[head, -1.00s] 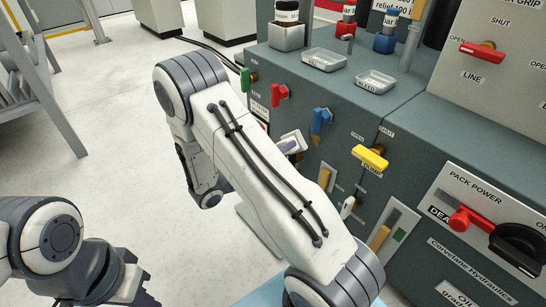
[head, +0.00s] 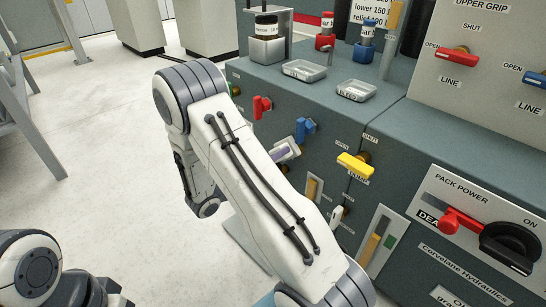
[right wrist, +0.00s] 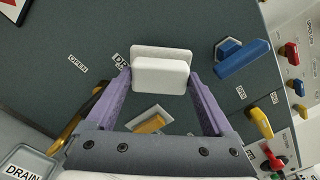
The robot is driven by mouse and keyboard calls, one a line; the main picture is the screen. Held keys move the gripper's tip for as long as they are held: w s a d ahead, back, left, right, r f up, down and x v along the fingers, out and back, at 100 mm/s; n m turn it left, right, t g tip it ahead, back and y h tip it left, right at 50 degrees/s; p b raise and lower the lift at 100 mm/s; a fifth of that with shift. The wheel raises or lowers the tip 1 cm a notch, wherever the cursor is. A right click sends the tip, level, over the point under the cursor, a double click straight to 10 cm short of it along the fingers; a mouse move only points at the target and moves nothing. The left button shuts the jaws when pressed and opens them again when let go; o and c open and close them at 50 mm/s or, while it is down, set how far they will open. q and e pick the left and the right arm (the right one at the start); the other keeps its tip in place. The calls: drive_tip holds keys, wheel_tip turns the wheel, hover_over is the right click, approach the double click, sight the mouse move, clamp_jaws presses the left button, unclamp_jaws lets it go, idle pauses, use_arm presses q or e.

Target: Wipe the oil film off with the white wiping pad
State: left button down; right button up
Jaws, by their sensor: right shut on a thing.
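The white wiping pad (right wrist: 160,76) is between the purple fingers of my right gripper (right wrist: 161,88) in the right wrist view. It has a block nearer me and a wider white plate behind, in front of the dark green cabinet face. In the head view my right gripper (head: 286,151) is partly hidden behind my arm, just lower left of the blue valve handle (head: 305,128). I cannot make out an oil film in either view. My left gripper (head: 108,295) is at the lower left edge, mostly cut off; its fingers cannot be judged.
The cabinet front carries a red handle (head: 262,106), a yellow handle (head: 355,166) and sight gauges (head: 378,240). Two small trays (head: 304,70) (head: 356,90) and bottles stand on its top. The power panel (head: 480,215) is at right. Open floor (head: 100,160) lies left.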

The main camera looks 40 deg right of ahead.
sight(287, 158)
drive_tip(key=shift+d+p, duration=0.4)
drive_tip(key=shift+d, duration=0.6)
drive_tip(key=shift+s+r+p, duration=0.1)
drive_tip(key=shift+s+p, duration=0.5)
drive_tip(key=shift+s, duration=1.3)
drive_tip(key=shift+d+p, duration=0.2)
drive_tip(key=shift+p, duration=0.45)
drive_tip(key=shift+w, duration=0.4)
drive_tip(key=shift+w+p, duration=0.5)
drive_tip(key=shift+w, duration=0.3)
drive_tip(key=shift+c, duration=1.2)
drive_tip(key=shift+w, duration=0.8)
